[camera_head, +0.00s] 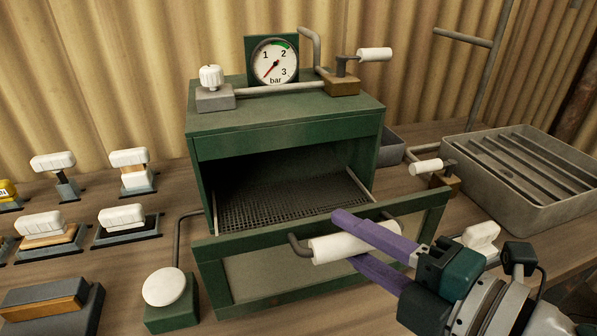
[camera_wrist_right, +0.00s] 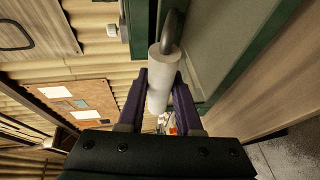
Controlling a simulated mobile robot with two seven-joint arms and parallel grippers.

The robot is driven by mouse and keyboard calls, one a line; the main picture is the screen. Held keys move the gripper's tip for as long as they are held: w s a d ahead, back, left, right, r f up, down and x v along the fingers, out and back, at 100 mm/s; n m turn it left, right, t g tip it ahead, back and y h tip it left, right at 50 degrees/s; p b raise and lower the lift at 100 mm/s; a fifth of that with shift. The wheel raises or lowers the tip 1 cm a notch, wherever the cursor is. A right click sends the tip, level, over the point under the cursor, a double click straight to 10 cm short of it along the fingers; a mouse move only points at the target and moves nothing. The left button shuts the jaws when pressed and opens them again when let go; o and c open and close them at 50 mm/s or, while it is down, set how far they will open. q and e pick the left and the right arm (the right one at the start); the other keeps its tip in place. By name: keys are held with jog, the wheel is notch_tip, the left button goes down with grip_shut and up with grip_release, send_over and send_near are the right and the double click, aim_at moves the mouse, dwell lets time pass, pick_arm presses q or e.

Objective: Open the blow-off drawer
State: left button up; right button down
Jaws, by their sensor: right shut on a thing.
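The green blast cabinet (camera_head: 285,120) stands on the table with its front open and a dark mesh floor (camera_head: 285,203) showing inside. Below and in front of the opening is a green-framed front panel (camera_head: 240,244) with a white cylindrical handle (camera_head: 352,242) on a dark bent bar. My right gripper (camera_head: 357,243), with purple fingers, is shut on this handle. In the right wrist view the handle (camera_wrist_right: 160,75) lies between the two fingers (camera_wrist_right: 160,100). I cannot tell whether the panel is a drawer front or a flap. My left gripper is not in view.
A pressure gauge (camera_head: 274,61), a white knob (camera_head: 210,76) and a white-handled valve (camera_head: 374,54) top the cabinet. A white round button (camera_head: 164,287) stands at front left. Several white-handled blocks (camera_head: 122,217) are at left. A grey slatted tray (camera_head: 520,190) is at right.

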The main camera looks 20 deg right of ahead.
jog(key=c, duration=0.6)
grip_release()
jog(key=b+v, duration=0.1)
jog(key=v, duration=0.9)
jog(key=shift+w+r, duration=0.15)
